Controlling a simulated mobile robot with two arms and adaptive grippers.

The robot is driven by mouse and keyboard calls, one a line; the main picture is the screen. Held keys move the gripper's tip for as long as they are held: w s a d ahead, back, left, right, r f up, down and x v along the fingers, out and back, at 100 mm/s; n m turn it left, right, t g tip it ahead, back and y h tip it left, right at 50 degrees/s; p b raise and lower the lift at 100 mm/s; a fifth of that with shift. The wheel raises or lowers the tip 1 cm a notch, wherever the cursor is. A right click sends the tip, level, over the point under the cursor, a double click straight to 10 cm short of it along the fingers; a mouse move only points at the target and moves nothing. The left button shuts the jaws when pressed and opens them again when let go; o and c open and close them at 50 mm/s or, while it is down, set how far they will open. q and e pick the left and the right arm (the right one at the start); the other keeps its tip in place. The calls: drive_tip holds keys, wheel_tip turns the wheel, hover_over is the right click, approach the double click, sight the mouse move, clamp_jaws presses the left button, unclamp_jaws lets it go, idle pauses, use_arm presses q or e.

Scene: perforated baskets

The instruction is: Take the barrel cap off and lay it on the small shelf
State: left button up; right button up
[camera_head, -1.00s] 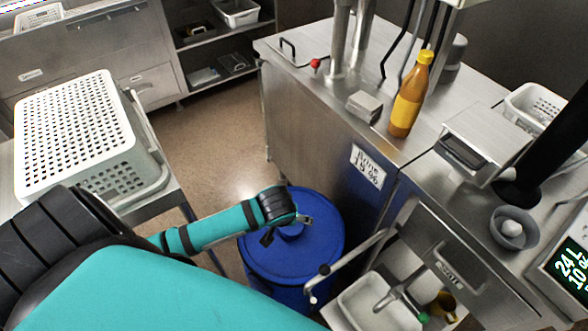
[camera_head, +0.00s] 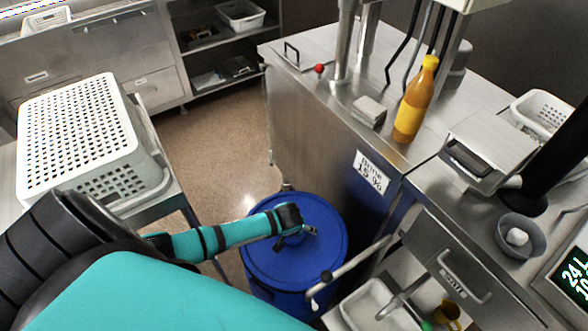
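The blue barrel (camera_head: 322,262) stands on the floor beside the steel counter, its round lid facing up. My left arm reaches over it from the left. My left gripper (camera_head: 296,238) is low over the middle of the lid, with its fingers to either side of the raised blue cap there. The wrist and fingers hide most of the cap, and I cannot tell whether they touch it. My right gripper is not in view. I cannot tell which surface is the small shelf.
A white perforated basket (camera_head: 80,125) sits upside down on the left table. The counter holds an orange bottle (camera_head: 415,100) and a grey bowl (camera_head: 519,236). A bent steel handle (camera_head: 345,268) stands close to the barrel's right. Bare floor (camera_head: 215,140) lies behind the barrel.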

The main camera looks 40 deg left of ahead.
use_arm(q)
drive_tip(key=c, duration=1.2)
